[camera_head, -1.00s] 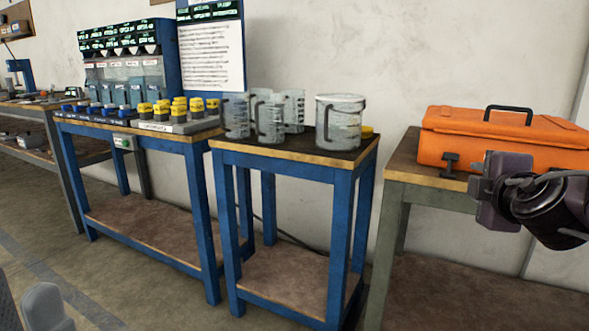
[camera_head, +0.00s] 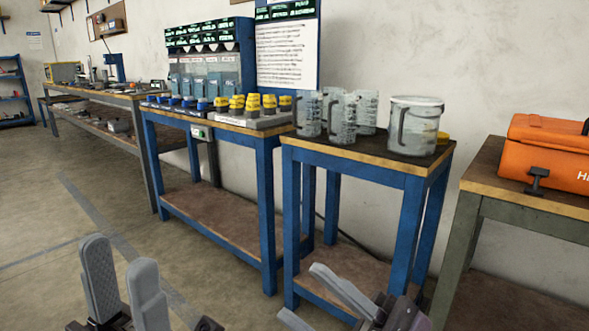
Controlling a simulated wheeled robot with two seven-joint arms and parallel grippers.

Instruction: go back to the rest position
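My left gripper (camera_head: 120,256) is low at the left, its two grey fingers pointing up and apart with nothing between them. My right gripper (camera_head: 300,291) is low near the middle, its grey fingers pointing to the left with a gap and nothing seen between them. It shows in front of the lower part of the small blue table (camera_head: 370,167). Both grippers are clear of the tabletops in the picture. The lower parts of both are cut off by the bottom edge.
Several clear measuring jugs (camera_head: 341,120) and a larger bucket-like jug (camera_head: 414,125) stand on the small table. A blue workbench (camera_head: 262,137) holds yellow-capped and blue-capped items. An orange case (camera_head: 545,160) lies on the right bench (camera_head: 500,190). Open floor (camera_head: 60,200) lies at the left.

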